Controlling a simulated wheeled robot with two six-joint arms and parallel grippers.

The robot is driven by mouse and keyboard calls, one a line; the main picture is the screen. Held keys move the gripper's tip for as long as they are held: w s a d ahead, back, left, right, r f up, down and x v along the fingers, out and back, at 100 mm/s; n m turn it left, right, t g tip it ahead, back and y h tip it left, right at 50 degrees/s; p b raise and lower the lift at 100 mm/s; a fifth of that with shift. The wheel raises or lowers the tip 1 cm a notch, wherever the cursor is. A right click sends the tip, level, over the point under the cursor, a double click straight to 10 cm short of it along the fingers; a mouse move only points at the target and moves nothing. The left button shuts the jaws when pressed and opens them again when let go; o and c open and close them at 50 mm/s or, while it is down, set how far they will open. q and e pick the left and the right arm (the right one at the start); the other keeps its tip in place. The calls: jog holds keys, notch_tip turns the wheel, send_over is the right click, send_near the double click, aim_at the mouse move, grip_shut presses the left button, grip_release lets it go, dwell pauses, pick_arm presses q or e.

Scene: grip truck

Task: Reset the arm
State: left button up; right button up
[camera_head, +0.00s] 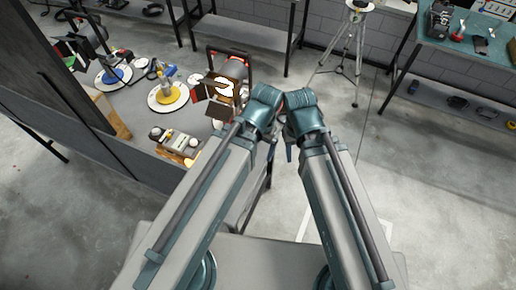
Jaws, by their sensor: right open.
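My two grey and teal arms reach up from the bottom of the head view and come close together near the middle. My right gripper (289,154) shows only as a small dark teal part in the gap between the arms. It is open, and nothing shows in it. Most of it is hidden behind my right arm. My left gripper is hidden behind my left arm.
A grey table (122,104) at the left holds a white disc with a yellow object (166,84), a blue-centred disc (114,75) and a studio lamp (226,84). A tripod (350,40) stands at the back. A teal-topped bench (462,52) stands at right. Floor at right is mostly clear.

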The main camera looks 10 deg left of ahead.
jog(key=shift+f, duration=0.1)
dwell(0.3)
notch_tip(320, 180, down, 17)
jog(key=b, duration=1.7)
jog(key=shift+f, duration=0.15)
dwell(0.4)
